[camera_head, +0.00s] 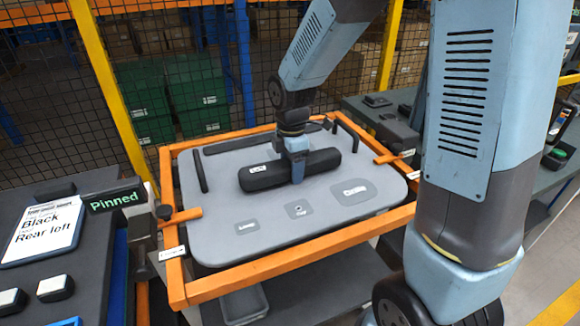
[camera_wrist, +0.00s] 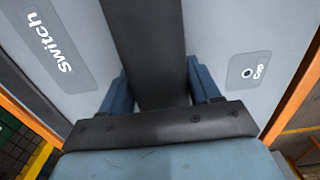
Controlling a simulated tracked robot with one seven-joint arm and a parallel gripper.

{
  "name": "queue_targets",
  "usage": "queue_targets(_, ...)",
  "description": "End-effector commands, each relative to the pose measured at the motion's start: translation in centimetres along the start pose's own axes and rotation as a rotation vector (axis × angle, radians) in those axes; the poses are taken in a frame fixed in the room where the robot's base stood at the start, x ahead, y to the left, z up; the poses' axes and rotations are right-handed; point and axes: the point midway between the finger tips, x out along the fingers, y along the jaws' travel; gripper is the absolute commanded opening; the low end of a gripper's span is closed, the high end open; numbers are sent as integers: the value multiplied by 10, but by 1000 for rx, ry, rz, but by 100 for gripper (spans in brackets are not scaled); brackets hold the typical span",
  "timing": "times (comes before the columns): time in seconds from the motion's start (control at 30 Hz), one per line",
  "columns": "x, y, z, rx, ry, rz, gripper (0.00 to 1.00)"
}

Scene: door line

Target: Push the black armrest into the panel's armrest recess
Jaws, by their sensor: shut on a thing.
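The black armrest (camera_head: 325,160) is a long rounded bar with a small white label near its left end. It lies lengthwise across the middle of the grey door panel (camera_head: 215,215). My gripper (camera_head: 297,172) comes down from above and is shut on the armrest near its middle. In the wrist view the armrest (camera_wrist: 145,40) runs as a dark band between the blue fingers of my gripper (camera_wrist: 160,92). The armrest recess is not visible; the armrest and gripper cover that area. I cannot tell how deep the armrest sits.
An orange frame (camera_head: 290,262) surrounds the panel. A table with a "Pinned" display (camera_head: 112,197) stands left. A mesh fence is behind.

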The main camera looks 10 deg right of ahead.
Motion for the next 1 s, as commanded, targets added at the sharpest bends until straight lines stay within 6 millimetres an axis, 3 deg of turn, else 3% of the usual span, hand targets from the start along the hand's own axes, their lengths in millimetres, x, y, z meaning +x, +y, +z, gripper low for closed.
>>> queue_targets(1.0,6,0,0,-1,0,0,20)
